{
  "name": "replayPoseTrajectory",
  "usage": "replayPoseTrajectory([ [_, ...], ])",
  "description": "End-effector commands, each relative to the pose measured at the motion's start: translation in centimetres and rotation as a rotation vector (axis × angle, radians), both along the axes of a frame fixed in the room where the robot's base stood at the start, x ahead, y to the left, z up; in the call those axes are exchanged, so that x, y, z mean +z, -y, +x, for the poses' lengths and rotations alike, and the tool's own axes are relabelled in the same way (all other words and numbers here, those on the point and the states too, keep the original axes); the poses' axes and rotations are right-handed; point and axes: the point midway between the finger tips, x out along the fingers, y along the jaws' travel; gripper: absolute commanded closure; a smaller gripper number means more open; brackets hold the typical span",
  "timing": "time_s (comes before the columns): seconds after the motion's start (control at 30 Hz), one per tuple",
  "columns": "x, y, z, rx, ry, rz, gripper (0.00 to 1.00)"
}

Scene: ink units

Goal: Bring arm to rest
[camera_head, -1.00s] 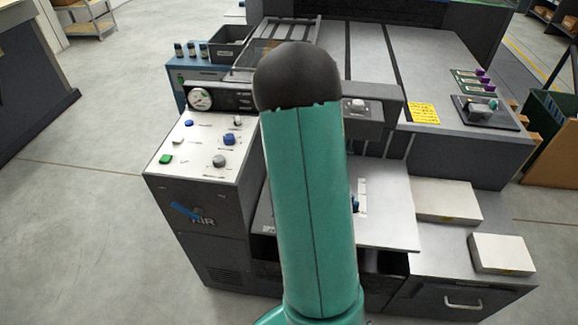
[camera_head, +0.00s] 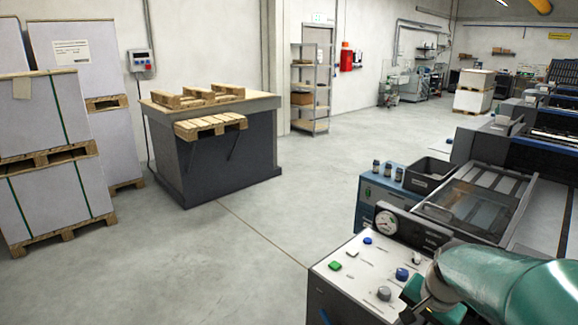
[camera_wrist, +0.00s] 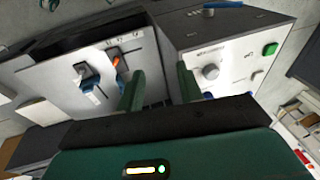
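My gripper (camera_wrist: 160,84) shows in the wrist view with its two green fingers apart and nothing between them. It hangs above the machine's control end, near the white panel (camera_wrist: 235,55) with a green button and a grey knob. In the head view my teal arm lies across the lower right corner, beside the machine's white control panel (camera_head: 352,262). The fingers cannot be made out clearly there.
The printing machine (camera_head: 478,203) fills the right side, with a pressure gauge (camera_head: 387,222) and small bottles (camera_head: 387,169) on it. A dark workbench (camera_head: 225,160) with pallets stands at the back left, beside tall wrapped stacks (camera_head: 55,195). The floor between is clear.

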Motion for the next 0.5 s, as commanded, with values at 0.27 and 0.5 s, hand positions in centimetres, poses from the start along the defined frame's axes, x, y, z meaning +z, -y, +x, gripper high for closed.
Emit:
replayPoseTrajectory([
  [0.27,5.6,-7.6,-4.0,0.366,0.111,-0.112,0.64],
  [0.5,8.4,-12.3,-8.6,0.655,0.194,-0.243,0.64],
])
